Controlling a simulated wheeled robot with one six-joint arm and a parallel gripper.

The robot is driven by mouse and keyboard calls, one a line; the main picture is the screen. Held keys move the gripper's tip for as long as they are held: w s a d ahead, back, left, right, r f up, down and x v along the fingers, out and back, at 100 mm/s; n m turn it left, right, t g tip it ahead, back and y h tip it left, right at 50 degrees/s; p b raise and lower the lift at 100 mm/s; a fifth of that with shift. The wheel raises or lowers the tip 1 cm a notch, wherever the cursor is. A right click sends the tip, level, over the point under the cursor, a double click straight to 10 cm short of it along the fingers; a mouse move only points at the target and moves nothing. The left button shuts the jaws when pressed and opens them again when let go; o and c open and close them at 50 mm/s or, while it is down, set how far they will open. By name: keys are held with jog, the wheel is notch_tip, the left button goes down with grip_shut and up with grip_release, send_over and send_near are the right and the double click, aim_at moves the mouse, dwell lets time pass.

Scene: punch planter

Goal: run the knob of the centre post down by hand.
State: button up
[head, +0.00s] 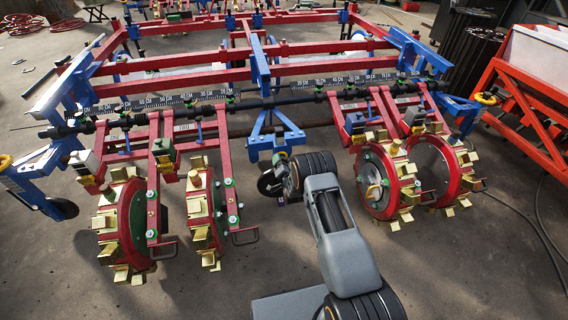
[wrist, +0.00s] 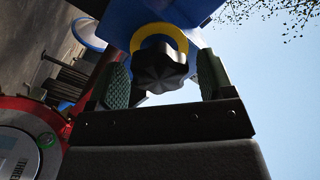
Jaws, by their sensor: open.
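A black lobed knob (wrist: 160,72) shows in the wrist view, with a yellow ring (wrist: 182,40) behind it and a blue post part (wrist: 170,14) beyond. My gripper (wrist: 163,76) is open. Its two green textured pads appear on either side of the knob, with a gap on the right and a narrower one on the left. I cannot tell how deep the knob sits between the pads. In the head view, my arm reaches to the blue centre post (head: 262,142) low at the middle of the frame. The knob is hidden there by my arm.
Red-framed wheel units with brass punches stand left (head: 130,225) and right (head: 385,180) of my arm. A black toolbar (head: 200,108) with a centimetre scale runs across behind. A red and white machine (head: 530,75) stands at right. Bare concrete lies in front.

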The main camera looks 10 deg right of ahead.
jog(key=shift+w, duration=0.2)
jog(key=shift+c, duration=0.4)
jog(key=c, duration=0.8)
jog(key=shift+d, duration=0.15)
jog(key=shift+c, duration=0.2)
